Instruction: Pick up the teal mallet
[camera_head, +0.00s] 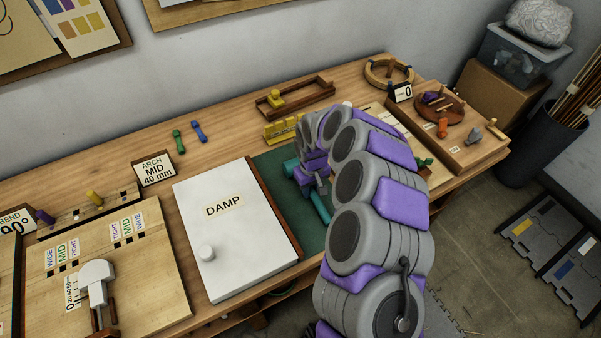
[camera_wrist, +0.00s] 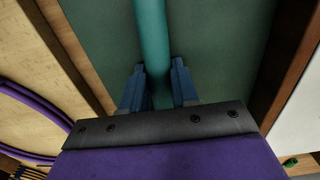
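The teal mallet lies on the dark green mat (camera_head: 268,163), right of the white DAMP board. In the wrist view the handle (camera_wrist: 151,35) runs down from the top edge between the two blue fingers of my gripper (camera_wrist: 159,85). One finger stands on each side, very close to the handle. I cannot tell whether they press on it.
The white DAMP board (camera_head: 230,260) with a knob stands left of the mat, past a brown wooden edge (camera_head: 274,208). A yellow block (camera_head: 280,130) and a wooden tray (camera_head: 295,97) lie behind. A wooden board with small parts (camera_head: 478,150) is at right.

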